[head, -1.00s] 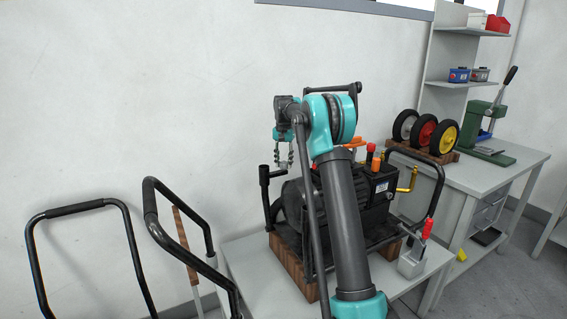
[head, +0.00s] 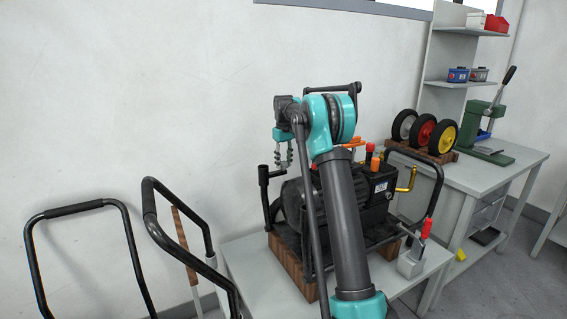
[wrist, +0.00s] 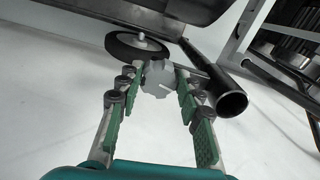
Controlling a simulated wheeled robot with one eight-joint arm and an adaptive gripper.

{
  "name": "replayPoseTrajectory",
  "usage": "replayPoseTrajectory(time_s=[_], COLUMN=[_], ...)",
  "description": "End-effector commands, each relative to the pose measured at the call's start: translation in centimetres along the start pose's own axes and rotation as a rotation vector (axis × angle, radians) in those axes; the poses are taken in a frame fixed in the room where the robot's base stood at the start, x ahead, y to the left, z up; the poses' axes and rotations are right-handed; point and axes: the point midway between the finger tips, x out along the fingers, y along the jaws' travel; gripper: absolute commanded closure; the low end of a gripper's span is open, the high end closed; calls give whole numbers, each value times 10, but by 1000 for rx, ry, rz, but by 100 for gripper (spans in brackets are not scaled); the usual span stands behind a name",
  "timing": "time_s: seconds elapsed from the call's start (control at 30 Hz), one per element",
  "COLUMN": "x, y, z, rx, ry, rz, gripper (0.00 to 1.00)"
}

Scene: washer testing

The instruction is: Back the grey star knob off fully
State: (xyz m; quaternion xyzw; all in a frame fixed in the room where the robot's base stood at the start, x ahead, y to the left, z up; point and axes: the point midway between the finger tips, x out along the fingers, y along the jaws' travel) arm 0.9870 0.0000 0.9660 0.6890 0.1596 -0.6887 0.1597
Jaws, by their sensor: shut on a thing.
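The grey star knob (wrist: 158,78) shows in the wrist view between the tips of my gripper (wrist: 160,84). The two green-padded fingers are shut on it from either side. The knob sits close to an open-ended black tube (wrist: 230,102) on its right. In the head view my gripper (head: 283,157) points down beside the black handle of the machine (head: 298,205). I cannot make out the knob there, and its thread is hidden in both views.
A black wheel with a pale hub (wrist: 136,47) lies just behind the knob in the wrist view. In the head view, black tube handles (head: 85,207) stand at left. A workbench with several wheels (head: 425,133) and a green press (head: 490,125) stands at right.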

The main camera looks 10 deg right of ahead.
Motion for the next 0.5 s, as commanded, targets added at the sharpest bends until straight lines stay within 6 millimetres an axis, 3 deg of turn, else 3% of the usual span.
replayPoseTrajectory(time_s=[0.5], x=[0], y=[1], z=[0], rx=[-219], ry=[0], rz=[0], gripper=[93])
